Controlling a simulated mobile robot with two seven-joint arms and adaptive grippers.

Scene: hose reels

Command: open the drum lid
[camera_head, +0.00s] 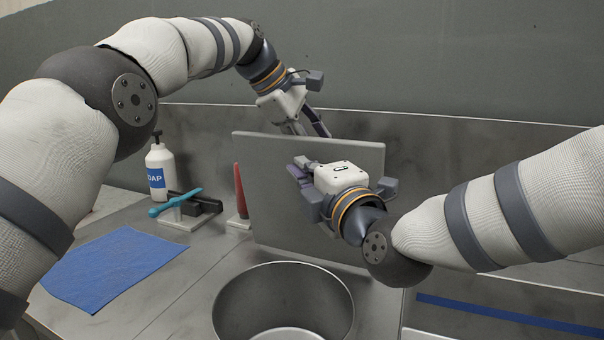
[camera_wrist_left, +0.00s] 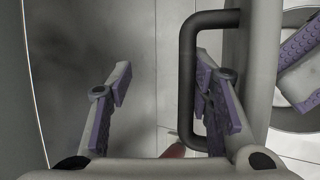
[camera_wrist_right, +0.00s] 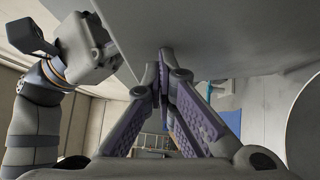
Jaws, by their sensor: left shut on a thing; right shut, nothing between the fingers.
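The grey square lid (camera_head: 285,160) stands raised and tilted behind the round drum opening (camera_head: 283,300). In the left wrist view the lid's edge (camera_wrist_left: 263,60) shows with a dark bar handle (camera_wrist_left: 187,85) on its back. My left gripper (camera_head: 305,128) is behind the lid, its tips partly hidden in the head view. My right gripper (camera_head: 297,170) is shut and empty at the lid's front face. It also shows in the right wrist view (camera_wrist_right: 163,58); whether it touches the lid is unclear.
A blue cloth (camera_head: 112,265) lies on the counter at left. Behind it are a soap bottle (camera_head: 158,170), a teal-handled tool (camera_head: 175,202) on a stand and a red cone-shaped item (camera_head: 240,190). A wall (camera_head: 430,60) closes the back.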

